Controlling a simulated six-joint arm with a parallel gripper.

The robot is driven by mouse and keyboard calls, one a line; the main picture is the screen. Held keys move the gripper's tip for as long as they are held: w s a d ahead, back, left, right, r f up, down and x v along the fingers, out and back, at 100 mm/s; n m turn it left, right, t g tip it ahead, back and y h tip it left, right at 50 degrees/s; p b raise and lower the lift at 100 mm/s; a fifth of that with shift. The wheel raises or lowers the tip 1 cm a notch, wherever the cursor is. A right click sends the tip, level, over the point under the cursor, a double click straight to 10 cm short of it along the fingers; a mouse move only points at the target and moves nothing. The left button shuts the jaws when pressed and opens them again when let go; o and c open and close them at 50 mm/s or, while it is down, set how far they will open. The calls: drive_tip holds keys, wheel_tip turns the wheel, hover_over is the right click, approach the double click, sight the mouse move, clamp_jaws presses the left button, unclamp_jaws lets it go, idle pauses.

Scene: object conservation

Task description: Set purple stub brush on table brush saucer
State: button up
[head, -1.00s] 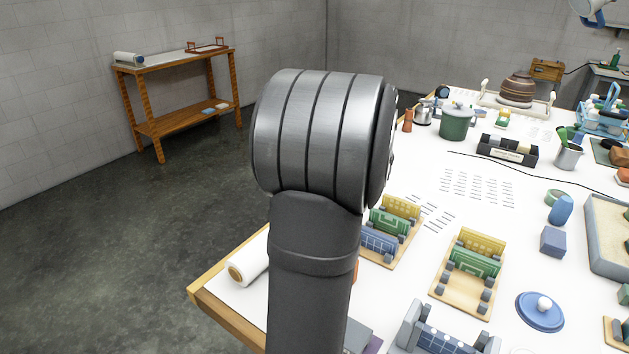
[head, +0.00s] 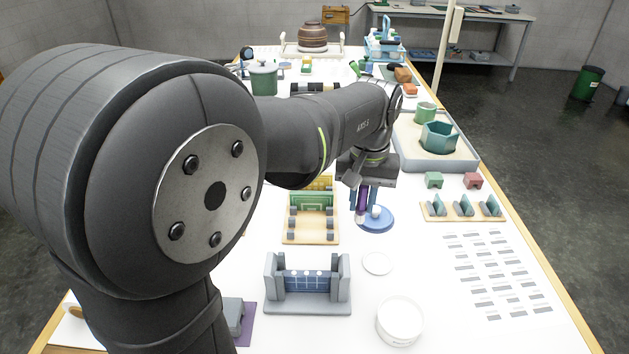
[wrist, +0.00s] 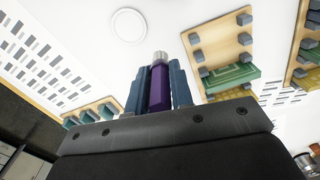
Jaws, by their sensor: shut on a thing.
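My gripper (head: 364,212) is shut on the purple stub brush (head: 362,199), which hangs upright between its blue fingers. In the wrist view the brush (wrist: 160,87) shows a purple body and a pale end cap past the fingertips. A small white round dish (head: 377,263), perhaps the brush saucer, lies flat and empty on the table, nearer the head camera than the gripper. The dish (wrist: 130,24) also shows in the wrist view, apart from the brush. A blue disc (head: 384,224) with a white knob is close behind or under the fingers; I cannot tell its gap to them.
A grey rack with a blue panel (head: 307,298) and a white round tub (head: 400,324) stand nearer the camera. A wooden rack with a green panel (head: 311,233) is left of the gripper. A wooden holder (head: 462,216) is at right. Table around the white dish is clear.

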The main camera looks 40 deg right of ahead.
drive_tip(key=s+m, duration=0.1)
drive_tip(key=s, duration=0.5)
drive_tip(key=shift+w+d+f, duration=0.1)
drive_tip(key=shift+d+f, duration=0.05)
drive_tip(key=shift+f, duration=2.1)
drive_tip(key=shift+d+f, duration=0.15)
drive_tip(key=shift+f, duration=2.05)
drive_tip(key=shift+f, duration=0.15)
drive_tip(key=o, duration=0.9)
drive_tip(key=shift+o, duration=0.2)
wheel_tip(320, 180, up, 17)
drive_tip(key=shift+r, duration=0.2)
